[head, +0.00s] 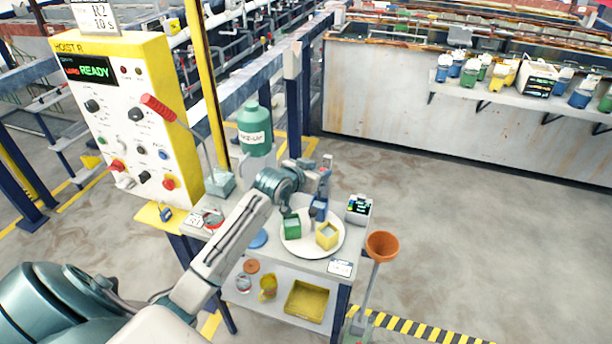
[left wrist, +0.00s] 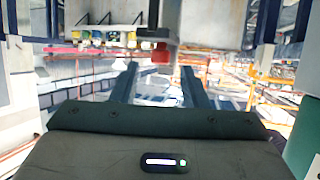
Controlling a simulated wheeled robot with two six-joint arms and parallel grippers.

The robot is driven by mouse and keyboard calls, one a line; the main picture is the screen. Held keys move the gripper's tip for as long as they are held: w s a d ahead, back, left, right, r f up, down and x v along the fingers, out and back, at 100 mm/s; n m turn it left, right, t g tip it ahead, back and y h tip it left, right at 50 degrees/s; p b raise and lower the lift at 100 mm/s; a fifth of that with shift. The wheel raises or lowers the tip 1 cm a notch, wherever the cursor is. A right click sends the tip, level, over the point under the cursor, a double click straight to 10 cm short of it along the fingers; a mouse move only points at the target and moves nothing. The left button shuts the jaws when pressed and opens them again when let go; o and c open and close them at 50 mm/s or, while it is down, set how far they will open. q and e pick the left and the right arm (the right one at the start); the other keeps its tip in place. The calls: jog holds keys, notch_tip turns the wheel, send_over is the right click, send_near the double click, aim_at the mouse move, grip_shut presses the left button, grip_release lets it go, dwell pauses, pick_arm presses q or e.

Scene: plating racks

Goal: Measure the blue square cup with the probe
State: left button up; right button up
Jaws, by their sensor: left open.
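The blue square cup (head: 318,207) stands at the back of a white round plate (head: 296,246) on a small cart, partly hidden by my left arm. A green square cup (head: 291,228) and a yellow square cup (head: 327,236) share the plate. My left gripper (head: 323,177) is above and behind the blue cup, fingers apart. In the left wrist view its two fingers (left wrist: 158,78) are spread. A red-ended dark piece (left wrist: 160,55) shows beyond and between their tips; I cannot tell whether it is the probe. A small meter with a lit display (head: 358,207) stands right of the plate.
A yellow-edged hoist panel (head: 120,110) with a red-handled lever (head: 158,107) stands left of the cart. A green bottle (head: 254,130) is behind the cart. An orange funnel (head: 381,246) stands at its right front. Open floor (head: 480,240) lies to the right.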

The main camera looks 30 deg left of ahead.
pick_arm(q)
jog(key=b+v, duration=0.2)
jog(key=v, duration=0.7)
